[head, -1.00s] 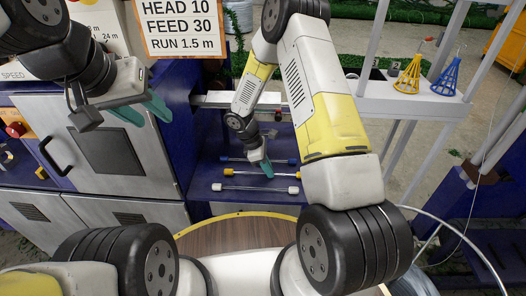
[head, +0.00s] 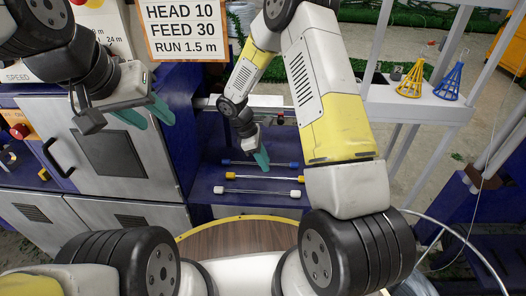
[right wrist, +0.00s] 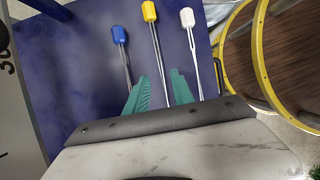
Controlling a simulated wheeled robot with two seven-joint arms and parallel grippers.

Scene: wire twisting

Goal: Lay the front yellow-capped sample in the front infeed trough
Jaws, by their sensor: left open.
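The yellow-capped sample (head: 275,178) lies on the blue shelf between a blue-capped sample and a white-capped one. In the right wrist view its yellow cap (right wrist: 149,11) is near the top, and its thin rod runs down between my fingers; the lower end is hidden. My right gripper (head: 261,160) is over the samples; its green fingers (right wrist: 160,92) are apart on either side of the yellow-capped rod. I cannot tell the height gap. My left gripper (head: 150,113) is open and empty in front of the grey cabinet. I cannot clearly make out the infeed trough.
The blue-capped sample (right wrist: 119,35) and white-capped sample (right wrist: 188,18) lie close on both sides of the yellow one. A round wooden table (head: 240,238) with a yellow rim stands in front of the shelf. Yellow (head: 411,82) and blue (head: 449,84) cone-shaped frames stand at the right.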

